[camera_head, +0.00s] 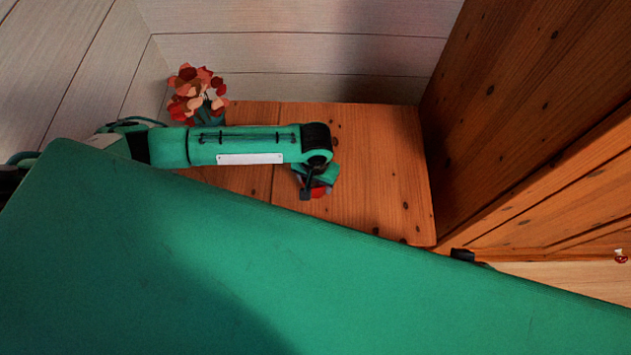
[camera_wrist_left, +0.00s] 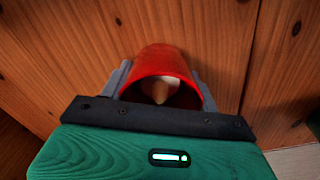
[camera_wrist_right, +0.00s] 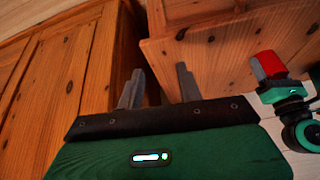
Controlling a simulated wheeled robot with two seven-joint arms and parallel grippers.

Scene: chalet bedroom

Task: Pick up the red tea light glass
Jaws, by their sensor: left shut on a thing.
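The red tea light glass (camera_wrist_left: 163,66) is between the two grey fingers of my left gripper (camera_wrist_left: 162,82) in the left wrist view, with a pale candle inside it. The fingers are shut on its sides. In the head view the glass (camera_head: 319,191) shows as a small red patch beneath my left gripper (camera_head: 312,187), over the wooden top; I cannot tell whether it touches the wood. The glass also shows in the right wrist view (camera_wrist_right: 268,65), held by my left gripper. My right gripper (camera_wrist_right: 158,85) has its fingers apart with nothing between them.
A wooden cabinet top (camera_head: 370,160) lies under my left arm. A vase of red and pink flowers (camera_head: 197,95) stands at its back left. A tall wooden wardrobe (camera_head: 530,120) rises on the right. My green body covers the lower part of the head view.

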